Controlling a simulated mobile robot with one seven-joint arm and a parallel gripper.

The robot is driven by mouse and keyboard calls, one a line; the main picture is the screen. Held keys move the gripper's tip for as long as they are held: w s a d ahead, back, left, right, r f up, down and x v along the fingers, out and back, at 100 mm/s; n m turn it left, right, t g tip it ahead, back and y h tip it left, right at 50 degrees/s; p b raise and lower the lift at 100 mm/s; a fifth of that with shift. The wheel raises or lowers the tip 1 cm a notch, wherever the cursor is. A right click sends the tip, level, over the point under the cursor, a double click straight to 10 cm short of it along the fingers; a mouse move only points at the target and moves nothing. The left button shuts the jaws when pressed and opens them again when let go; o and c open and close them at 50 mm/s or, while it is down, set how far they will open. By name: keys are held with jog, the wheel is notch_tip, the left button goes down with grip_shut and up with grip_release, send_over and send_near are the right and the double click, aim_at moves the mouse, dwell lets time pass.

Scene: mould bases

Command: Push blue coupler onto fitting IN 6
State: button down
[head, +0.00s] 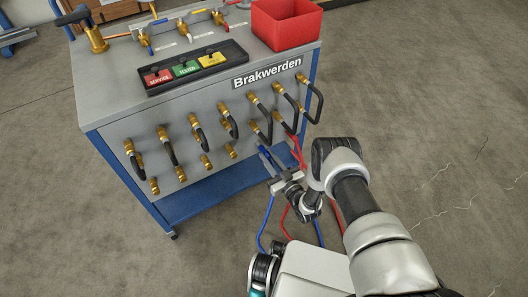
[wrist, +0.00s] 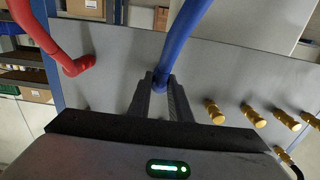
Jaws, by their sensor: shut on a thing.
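My gripper (head: 273,168) is at the right part of the panel's lower row. In the wrist view its two fingers (wrist: 161,86) are shut on the blue coupler (wrist: 160,80), with the blue hose (wrist: 182,35) running from it. The coupler end points at the grey panel; whether it sits on a fitting is hidden by the fingers. In the head view the blue coupler (head: 265,154) is small and partly covered by my gripper. Several brass fittings (wrist: 214,113) stand bare beside the fingers. I cannot read which fitting is IN 6.
A red hose (wrist: 74,67) meets the panel on the other side of my fingers. Black hoses (head: 281,118) loop from the upper brass fittings. A red bin (head: 287,25) and a black tray (head: 194,70) with tags are on the cart (head: 110,72). The floor at right is clear.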

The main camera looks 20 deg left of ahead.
jog(key=shift+p+v, duration=0.6)
jog(key=shift+v, duration=1.1)
